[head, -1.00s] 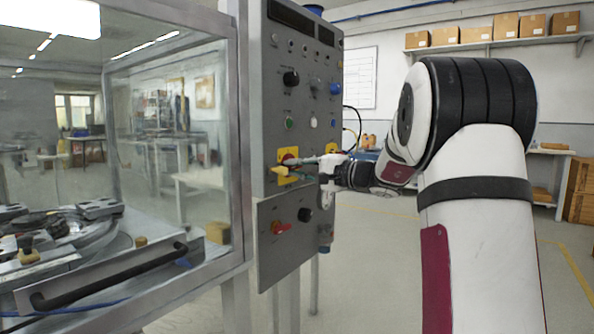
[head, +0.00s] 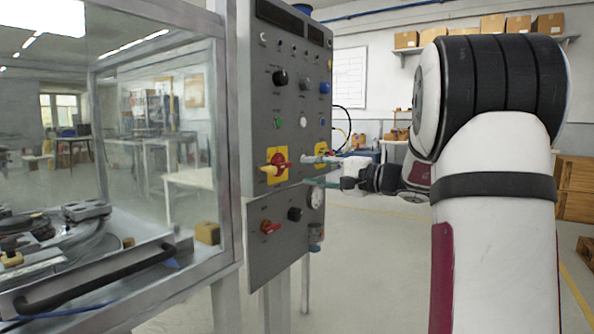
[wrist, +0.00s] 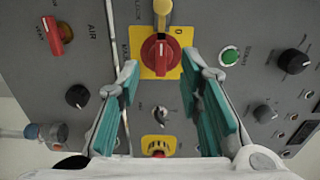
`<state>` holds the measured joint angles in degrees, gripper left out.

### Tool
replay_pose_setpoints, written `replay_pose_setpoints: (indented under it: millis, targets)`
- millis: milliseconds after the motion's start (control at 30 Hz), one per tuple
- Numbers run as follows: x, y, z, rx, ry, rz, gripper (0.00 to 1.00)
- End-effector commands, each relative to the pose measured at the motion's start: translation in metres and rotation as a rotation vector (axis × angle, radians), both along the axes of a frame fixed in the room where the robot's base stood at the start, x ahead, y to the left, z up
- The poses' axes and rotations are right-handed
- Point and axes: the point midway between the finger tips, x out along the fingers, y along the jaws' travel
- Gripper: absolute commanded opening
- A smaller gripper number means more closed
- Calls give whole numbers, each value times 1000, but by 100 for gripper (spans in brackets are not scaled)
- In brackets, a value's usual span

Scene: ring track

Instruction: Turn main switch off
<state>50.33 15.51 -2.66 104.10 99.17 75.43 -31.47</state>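The main switch, a red rotary knob on a yellow plate, sits on the grey control panel in the head view (head: 279,162) and in the wrist view (wrist: 160,52). Its grip bar runs up and down in the wrist view, with a "0" on the plate to its right. A yellow piece (wrist: 162,12) hangs off the plate at the top. My gripper (wrist: 165,78) is open, with its teal-padded fingers on both sides below the knob and nothing between them. In the head view my gripper (head: 318,160) is just right of the switch, apart from it.
A red AIR handle (wrist: 55,32) and a black knob (wrist: 77,96) are on the lower panel. A green button (wrist: 229,56) and a yellow-plated red button (wrist: 158,146) are nearby. A glass-walled enclosure (head: 150,130) stands left of the panel.

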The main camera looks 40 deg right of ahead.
Motion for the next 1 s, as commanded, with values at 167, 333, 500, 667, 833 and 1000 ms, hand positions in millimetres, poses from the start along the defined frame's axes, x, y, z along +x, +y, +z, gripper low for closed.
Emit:
replay_pose_setpoints:
  millis: [167, 333, 500, 667, 833, 1000]
  targets:
    - [-24, -9, 0, 0, 0, -1, 33]
    - [-34, -12, 0, 0, 1, 0, 33]
    - [-34, -12, 0, 0, 0, 0, 33]
    - [-34, -12, 0, 0, 0, 0, 33]
    - [-34, -12, 0, 0, 0, 0, 33]
    - [-33, 2, 0, -8, 14, 27, 33]
